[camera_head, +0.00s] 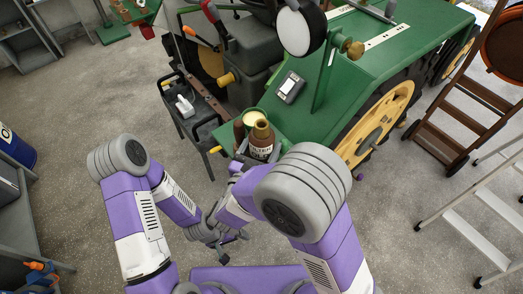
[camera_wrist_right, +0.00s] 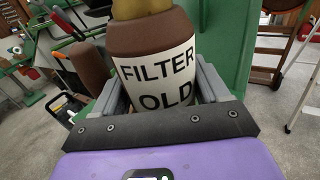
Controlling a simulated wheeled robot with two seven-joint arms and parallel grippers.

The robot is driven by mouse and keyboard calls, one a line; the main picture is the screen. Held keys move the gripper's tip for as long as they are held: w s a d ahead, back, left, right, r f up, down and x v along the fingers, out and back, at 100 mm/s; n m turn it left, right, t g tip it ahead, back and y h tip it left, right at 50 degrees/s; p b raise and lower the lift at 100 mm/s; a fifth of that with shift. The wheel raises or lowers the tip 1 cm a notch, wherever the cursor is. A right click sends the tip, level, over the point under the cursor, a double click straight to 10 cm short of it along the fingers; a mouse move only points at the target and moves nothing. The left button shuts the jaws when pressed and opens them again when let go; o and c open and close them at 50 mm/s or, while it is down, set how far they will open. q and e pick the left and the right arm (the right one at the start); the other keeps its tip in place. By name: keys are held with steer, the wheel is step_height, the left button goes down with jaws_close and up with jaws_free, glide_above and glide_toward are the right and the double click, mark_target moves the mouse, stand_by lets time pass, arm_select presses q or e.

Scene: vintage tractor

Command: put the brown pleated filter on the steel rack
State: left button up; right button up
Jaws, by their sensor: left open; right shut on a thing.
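A brown filter canister with a white label reading "FILTER OLD" (camera_wrist_right: 158,70) fills the right wrist view, upright. My right gripper (camera_wrist_right: 160,98) is shut on it, one finger on each side. In the head view the canister (camera_head: 262,141) stands by the tractor's green end; my right arm partly hides that gripper. A second brown cylinder (camera_head: 239,134) is just left of it, also seen in the right wrist view (camera_wrist_right: 90,66); I cannot make out pleats. My left gripper (camera_head: 222,246) is open and empty, low near my base. A grey shelf unit (camera_head: 36,38) stands far left; I cannot tell if it is the steel rack.
The green tractor (camera_head: 385,50) with yellow wheels (camera_head: 378,125) fills the upper right. A dark cart (camera_head: 190,108) holding a white bottle stands left of the canister.

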steer(key=shift+f, duration=0.8)
steer(key=shift+f, duration=0.1)
steer(key=o, duration=1)
